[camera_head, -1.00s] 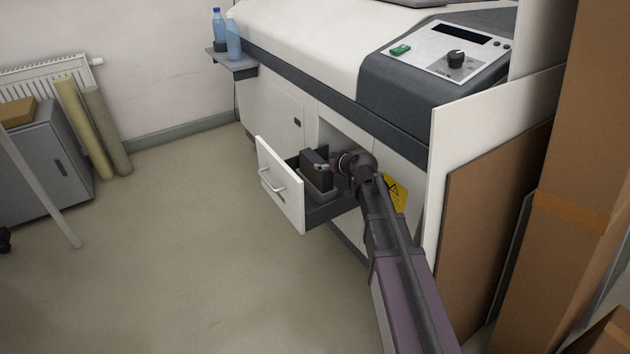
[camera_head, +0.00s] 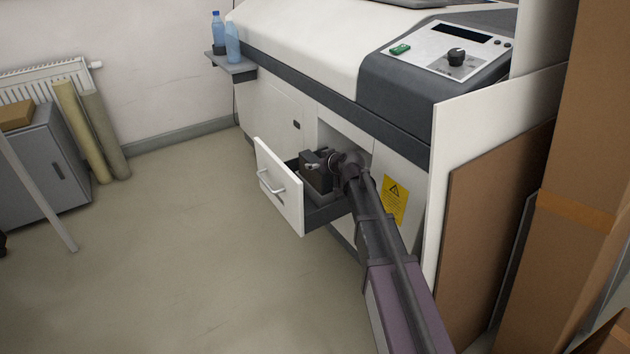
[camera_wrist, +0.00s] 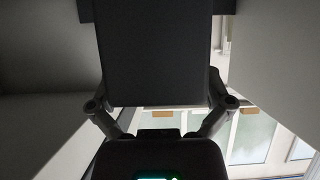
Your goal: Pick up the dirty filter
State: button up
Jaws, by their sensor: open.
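The dirty filter, a dark box-shaped block (camera_head: 313,182), stands in the pulled-out drawer (camera_head: 279,190) of the white machine. My gripper (camera_head: 318,161) is at the filter's upper part, by the drawer's inner side. In the wrist view the filter shows as a large dark flat face (camera_wrist: 152,55) between the two spread fingers of my gripper (camera_wrist: 155,8). The fingers are open, one on each side of the block. Whether they touch it I cannot tell. The filter's lower part is hidden by the drawer front.
The drawer opening in the white machine (camera_head: 285,50) is right behind my gripper. A yellow warning label (camera_head: 394,201) is on the cabinet to the right. Brown and white panels (camera_head: 490,220) lean at the right. The floor (camera_head: 190,260) left of the drawer is clear.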

jog(key=shift+b+x, duration=0.3)
jog(key=shift+x, duration=0.8)
jog(key=shift+s, duration=0.1)
jog(key=shift+r, duration=0.1)
jog(key=c, duration=1.4)
